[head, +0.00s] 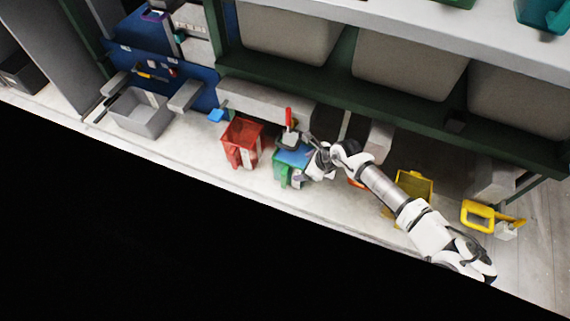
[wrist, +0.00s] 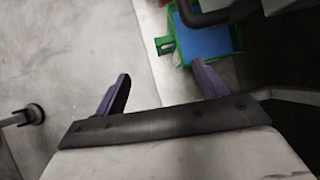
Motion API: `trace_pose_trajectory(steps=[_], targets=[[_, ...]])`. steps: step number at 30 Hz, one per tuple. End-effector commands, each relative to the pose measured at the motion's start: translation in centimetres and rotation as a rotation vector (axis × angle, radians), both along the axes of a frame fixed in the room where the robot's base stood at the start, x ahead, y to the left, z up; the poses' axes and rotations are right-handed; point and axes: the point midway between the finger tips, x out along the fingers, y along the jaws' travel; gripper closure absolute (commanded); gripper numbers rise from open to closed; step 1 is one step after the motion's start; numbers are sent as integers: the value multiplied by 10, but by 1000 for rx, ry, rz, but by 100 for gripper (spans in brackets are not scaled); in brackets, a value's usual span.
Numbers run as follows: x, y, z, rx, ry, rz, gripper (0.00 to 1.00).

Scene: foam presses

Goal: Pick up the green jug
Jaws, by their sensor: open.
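The green jug (head: 281,172) stands on the pale counter in the head view, with a blue surface inside its rim. In the wrist view the green jug (wrist: 240,40) is at the top right, with a small green handle on its left side. A dark curved bar covers part of its far side there. My gripper (wrist: 160,70) is open, with two purple fingers apart and nothing between them. The right fingertip overlaps the jug's lower left corner in the picture; I cannot tell if they touch. In the head view my gripper (head: 300,178) is beside the jug's right side.
A red jug (head: 241,140) stands left of the green one. A grey bin (head: 140,112) is further left. A red-handled tool (head: 289,120) stands just behind the green jug. Yellow containers (head: 414,184) and a yellow frame (head: 478,215) are to the right. The counter's front edge is close.

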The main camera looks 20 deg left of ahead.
Motion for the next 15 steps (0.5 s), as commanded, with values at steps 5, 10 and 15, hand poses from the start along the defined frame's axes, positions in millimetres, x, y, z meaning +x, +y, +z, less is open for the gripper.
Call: trace_pose_trajectory(steps=[5,10,15], targets=[[15,-4,-4,-33,-38,14,27],[18,11,-28,-33,-37,15,27],[24,28,-57,-32,-37,15,27]])
